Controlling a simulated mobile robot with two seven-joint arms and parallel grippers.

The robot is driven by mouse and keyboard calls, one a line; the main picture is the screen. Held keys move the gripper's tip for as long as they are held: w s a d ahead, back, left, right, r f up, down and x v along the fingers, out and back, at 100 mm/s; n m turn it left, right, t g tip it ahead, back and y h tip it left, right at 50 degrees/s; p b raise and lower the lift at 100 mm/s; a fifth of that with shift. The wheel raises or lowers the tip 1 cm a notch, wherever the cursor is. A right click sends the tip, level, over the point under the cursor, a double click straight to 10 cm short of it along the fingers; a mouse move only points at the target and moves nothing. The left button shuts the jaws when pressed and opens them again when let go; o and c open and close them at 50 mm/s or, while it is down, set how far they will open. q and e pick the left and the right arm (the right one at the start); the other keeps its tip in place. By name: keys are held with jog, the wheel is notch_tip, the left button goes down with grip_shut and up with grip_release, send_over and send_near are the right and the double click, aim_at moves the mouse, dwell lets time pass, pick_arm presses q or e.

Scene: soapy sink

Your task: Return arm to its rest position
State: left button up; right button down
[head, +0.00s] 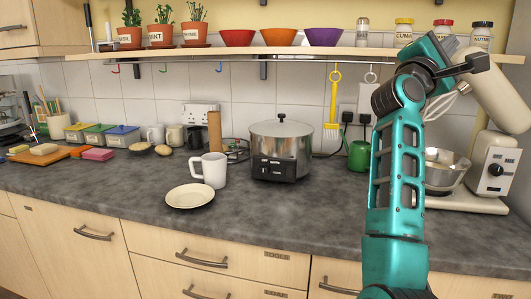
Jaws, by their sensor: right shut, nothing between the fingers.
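My right arm is teal and rises from the bottom edge at the right of the head view, in front of the counter. Its gripper (468,67) is at the upper right, at about the height of the wall shelf and in front of the stand mixer's head in the picture. The gripper is shut and holds nothing. Its fingertips are small and dark here, and I cannot tell whether they touch the mixer. My left gripper is not in view.
The cream stand mixer (497,160) with its metal bowl stands behind my right arm. A pot-like cooker (282,150), white mug (211,169) and cream plate (190,196) are on the counter (110,185). The shelf (220,53) holds bowls, potted herbs and jars.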

jog(key=s+a+f+m+t+y, duration=0.2)
jog(key=a+f+m+y, duration=0.3)
jog(key=f+m, duration=0.6)
jog(key=s+a+f+m+t+y, duration=0.25)
jog(key=f+m+y, duration=0.55)
jog(key=f, duration=0.5)
jog(key=s+a+f+m+t+y, duration=0.1)
jog(key=a+f+m+t+y, duration=0.25)
jog(key=f+m, duration=0.8)
jog(key=s+a+f+n+g+y, duration=0.2)
jog(key=s+f+n+g, duration=0.3)
jog(key=s+f+n, duration=0.5)
jog(key=s+a+f+n+g+y, duration=0.1)
jog(key=s+f+n+g, duration=0.5)
jog(key=s+f, duration=0.8)
notch_tip(320, 180, down, 3)
jog(key=a+n, duration=0.1)
jog(key=n, duration=0.2)
jog(key=shift+s+a+n+y+p, duration=0.35)
jog(key=shift+s+a+p, duration=0.05)
